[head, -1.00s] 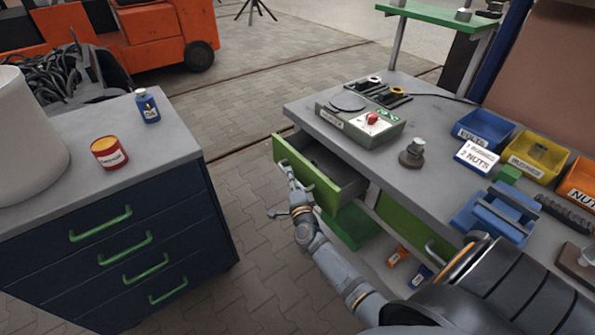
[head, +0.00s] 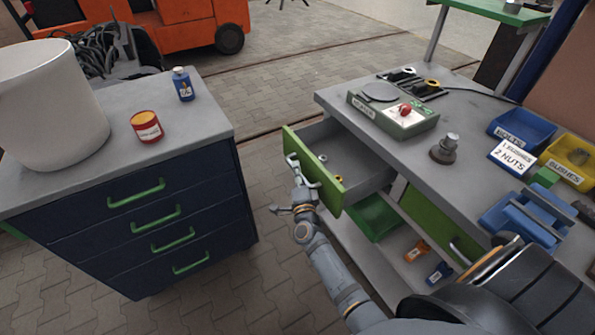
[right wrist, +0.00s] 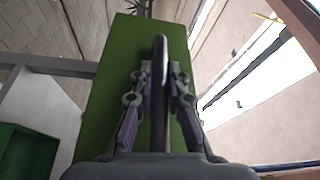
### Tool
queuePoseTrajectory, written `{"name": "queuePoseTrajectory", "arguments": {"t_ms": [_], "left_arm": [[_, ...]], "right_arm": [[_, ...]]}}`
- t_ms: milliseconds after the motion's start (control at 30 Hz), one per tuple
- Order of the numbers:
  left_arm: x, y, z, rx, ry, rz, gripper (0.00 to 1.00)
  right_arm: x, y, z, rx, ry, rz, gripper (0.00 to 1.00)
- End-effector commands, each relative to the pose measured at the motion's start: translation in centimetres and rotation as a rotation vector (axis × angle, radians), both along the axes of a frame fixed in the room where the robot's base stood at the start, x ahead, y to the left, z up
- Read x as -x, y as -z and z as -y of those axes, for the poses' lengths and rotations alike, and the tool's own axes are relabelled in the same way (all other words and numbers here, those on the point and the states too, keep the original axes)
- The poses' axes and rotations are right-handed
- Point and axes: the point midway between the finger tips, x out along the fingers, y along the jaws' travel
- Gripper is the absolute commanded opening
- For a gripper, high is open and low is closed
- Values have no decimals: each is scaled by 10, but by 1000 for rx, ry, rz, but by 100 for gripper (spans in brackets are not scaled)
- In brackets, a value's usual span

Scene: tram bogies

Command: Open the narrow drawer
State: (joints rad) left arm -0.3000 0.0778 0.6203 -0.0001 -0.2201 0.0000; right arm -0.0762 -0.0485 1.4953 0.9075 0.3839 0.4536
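The narrow drawer with the green front (head: 330,188) is pulled out of the grey workbench in the head view. Its grey inside shows, with a few small parts in it. My right gripper (head: 292,163) is at the outer face of this front. In the right wrist view, the dark bar handle (right wrist: 160,95) runs between the two fingers of my right gripper (right wrist: 160,76), which are closed in on it from both sides. The green front (right wrist: 115,85) is behind them. My left gripper is not in view.
A second green front (head: 428,215) is to the right under the worktop. A green bin (head: 375,218) sits on the shelf below. A dark blue cabinet (head: 150,230) with green handles stands left, with floor between it and the bench.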

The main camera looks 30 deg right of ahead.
Motion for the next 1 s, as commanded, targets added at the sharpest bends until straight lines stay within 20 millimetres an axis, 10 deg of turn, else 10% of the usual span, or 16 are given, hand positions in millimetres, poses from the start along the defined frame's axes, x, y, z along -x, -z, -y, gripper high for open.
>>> {"name": "queuePoseTrajectory", "arguments": {"t_ms": [167, 467, 1000], "left_arm": [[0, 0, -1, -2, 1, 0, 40], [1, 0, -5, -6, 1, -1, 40], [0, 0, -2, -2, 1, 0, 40]], "right_arm": [[0, 1, 0, -1, -1, -2, 37], [2, 1, 0, 0, 0, -1, 37], [71, 7, -23, -2, 0, -2, 37]]}}
